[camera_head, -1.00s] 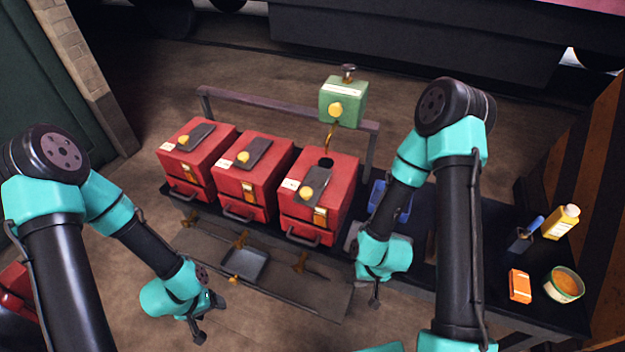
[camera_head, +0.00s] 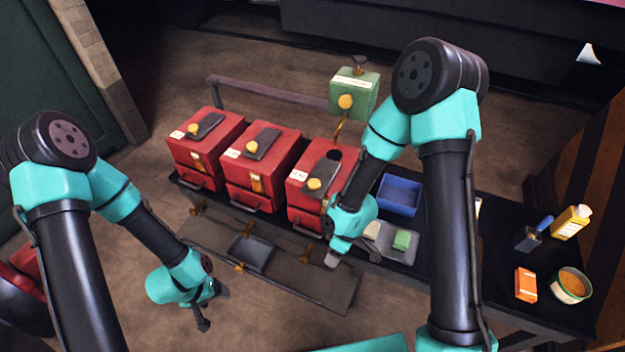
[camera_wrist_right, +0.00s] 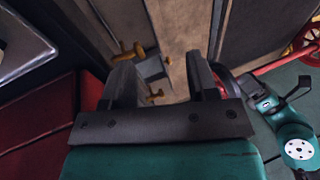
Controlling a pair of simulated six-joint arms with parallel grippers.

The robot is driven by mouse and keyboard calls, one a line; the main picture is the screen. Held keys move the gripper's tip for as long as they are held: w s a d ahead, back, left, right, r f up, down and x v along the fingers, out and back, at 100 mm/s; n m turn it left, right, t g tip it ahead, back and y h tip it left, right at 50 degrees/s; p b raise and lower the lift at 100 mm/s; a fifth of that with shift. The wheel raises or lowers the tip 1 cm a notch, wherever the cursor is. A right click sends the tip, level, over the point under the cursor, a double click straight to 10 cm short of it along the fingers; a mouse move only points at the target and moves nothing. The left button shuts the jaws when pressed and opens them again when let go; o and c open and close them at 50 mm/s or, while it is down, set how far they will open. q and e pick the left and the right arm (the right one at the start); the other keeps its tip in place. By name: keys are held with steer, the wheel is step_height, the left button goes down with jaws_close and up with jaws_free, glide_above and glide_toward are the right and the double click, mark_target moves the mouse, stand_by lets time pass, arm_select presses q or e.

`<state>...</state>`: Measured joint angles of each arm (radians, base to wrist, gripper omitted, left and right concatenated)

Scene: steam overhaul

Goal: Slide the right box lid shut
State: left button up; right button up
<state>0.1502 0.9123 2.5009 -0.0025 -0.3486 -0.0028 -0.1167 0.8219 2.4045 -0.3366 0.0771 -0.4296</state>
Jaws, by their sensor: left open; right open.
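The right red box (camera_head: 305,196) is the last in a row of three. Its dark sliding lid (camera_head: 321,178) with a yellow knob (camera_head: 314,184) lies on its sloped top, and a dark round hole (camera_head: 334,155) shows uncovered behind the lid. My right gripper (camera_head: 350,254) is low at this box's front right corner, and my forearm and wrist hide part of the box's right side. In the right wrist view the gripper (camera_wrist_right: 160,78) is open with nothing between its fingers. My left gripper (camera_head: 209,308) is open and empty, in front of the bench at left.
A green oiler box (camera_head: 354,94) with a brass spout stands behind the right box. A blue tray (camera_head: 399,195) and a grey tray (camera_head: 405,253) with a green block lie right of it. A bottle (camera_head: 571,222), an orange box and a bowl are further right.

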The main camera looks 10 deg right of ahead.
steer(key=shift+o, duration=0.8)
steer(key=w+a+r+n+h, duration=0.3)
steer(key=r+n, duration=0.3)
steer(key=n, duration=0.2)
steer(key=shift+w+a+n, duration=0.15)
steer(key=shift+a+n, duration=0.25)
steer(key=shift+a, duration=0.45)
step_height(320, 180, up, 27)
steer(key=n+t, duration=0.1)
steer(key=t, duration=0.1)
glide_above(314, 182)
steer(key=shift+r+h, duration=0.2)
steer(key=shift+h, duration=0.1)
steer(key=shift+f, duration=0.15)
step_height(314, 182, down, 17)
steer(key=shift+f, duration=0.1)
